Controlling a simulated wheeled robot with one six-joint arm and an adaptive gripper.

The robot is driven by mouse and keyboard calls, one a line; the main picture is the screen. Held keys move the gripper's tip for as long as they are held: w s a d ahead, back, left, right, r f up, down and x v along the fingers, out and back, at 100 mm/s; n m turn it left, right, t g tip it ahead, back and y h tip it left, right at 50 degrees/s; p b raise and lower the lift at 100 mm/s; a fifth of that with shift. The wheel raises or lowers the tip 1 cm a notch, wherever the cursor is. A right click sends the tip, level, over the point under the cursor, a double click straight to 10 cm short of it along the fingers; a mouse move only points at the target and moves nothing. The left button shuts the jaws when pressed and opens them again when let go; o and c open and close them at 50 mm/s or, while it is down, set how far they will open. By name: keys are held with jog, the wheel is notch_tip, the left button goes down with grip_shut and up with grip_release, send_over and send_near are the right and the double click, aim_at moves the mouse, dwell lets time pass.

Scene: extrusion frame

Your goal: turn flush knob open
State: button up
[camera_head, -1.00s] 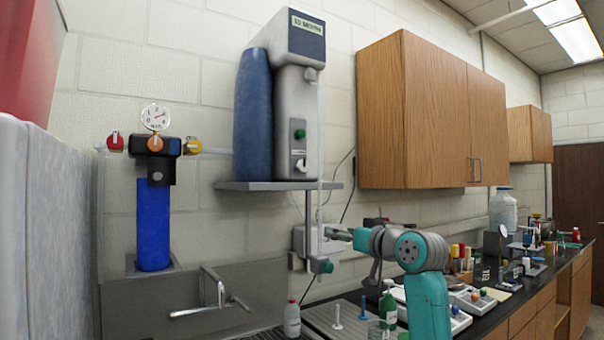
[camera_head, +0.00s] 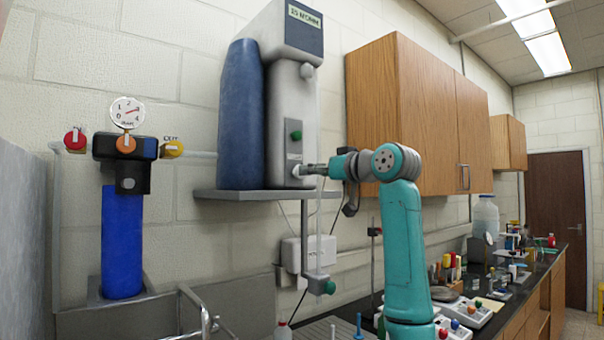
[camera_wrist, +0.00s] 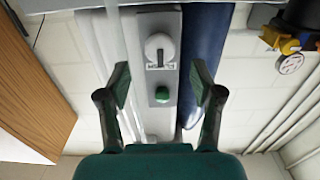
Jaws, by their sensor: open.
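A round white knob (camera_head: 296,171) sits on the small grey panel (camera_head: 294,152) low on the front of the grey wall dispenser (camera_head: 297,95). A green button (camera_head: 296,135) is above it. In the wrist view, which shows the panel upside down, the white knob (camera_wrist: 158,47) is ahead, with a small dark marking beside it and the green button (camera_wrist: 162,94) nearer. My gripper (camera_wrist: 160,80) is open, its fingers on either side of the panel, with nothing held. In the head view, my gripper (camera_head: 308,170) is close at the knob's right. Contact cannot be told.
A blue tank (camera_head: 242,115) stands left of the dispenser on a grey shelf (camera_head: 240,195). Wooden cabinets (camera_head: 400,115) hang at the right. A blue filter (camera_head: 122,240) with red, orange and yellow knobs is at the left. A clear vertical tube hangs near my gripper.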

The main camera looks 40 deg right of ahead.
jog(key=w, duration=0.5)
jog(key=shift+w, duration=0.35)
jog(key=shift+a, duration=0.1)
jog(key=c, duration=1.1)
